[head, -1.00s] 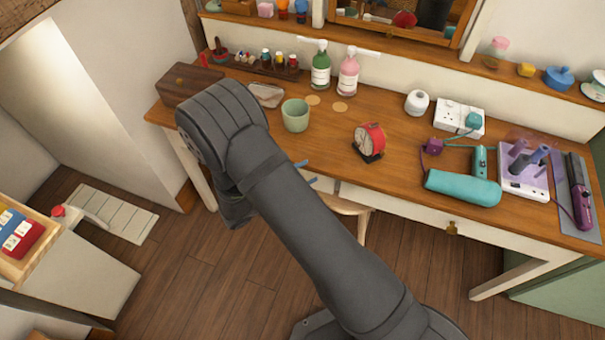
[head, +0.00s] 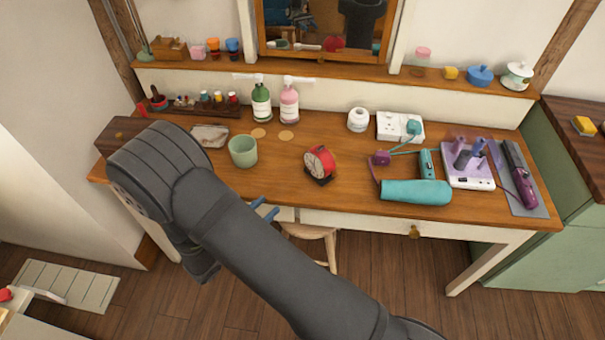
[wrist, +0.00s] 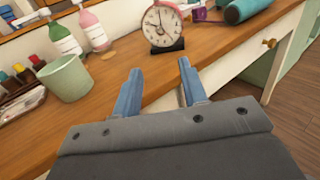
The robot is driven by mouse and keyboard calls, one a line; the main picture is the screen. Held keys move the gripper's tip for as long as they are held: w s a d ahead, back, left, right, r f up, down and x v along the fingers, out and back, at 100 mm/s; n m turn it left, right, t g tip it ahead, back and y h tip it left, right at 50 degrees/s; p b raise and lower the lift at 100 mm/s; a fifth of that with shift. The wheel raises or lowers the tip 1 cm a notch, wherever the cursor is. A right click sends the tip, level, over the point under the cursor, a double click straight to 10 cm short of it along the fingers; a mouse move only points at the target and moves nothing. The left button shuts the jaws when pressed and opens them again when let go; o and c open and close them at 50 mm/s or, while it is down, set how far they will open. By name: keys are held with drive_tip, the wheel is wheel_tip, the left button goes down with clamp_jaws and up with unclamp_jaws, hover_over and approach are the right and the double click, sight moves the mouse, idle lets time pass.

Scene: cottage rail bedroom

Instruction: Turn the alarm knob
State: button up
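In the head view the blue fingers (head: 264,208) show just past my dark arm, in front of and left of the clock.
A green cup (head: 243,151) stands left of the clock. A teal hair dryer (head: 416,192) and purple plug lie to its right. Green (head: 261,103) and pink (head: 289,104) pump bottles stand behind. The desk (head: 350,195) is bare around the clock.

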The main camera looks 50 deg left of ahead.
sight(308, 170)
drive_tip(key=x, duration=1.6)
drive_tip(key=shift+w, duration=0.2)
drive_tip(key=shift+c, duration=0.5)
clamp_jaws()
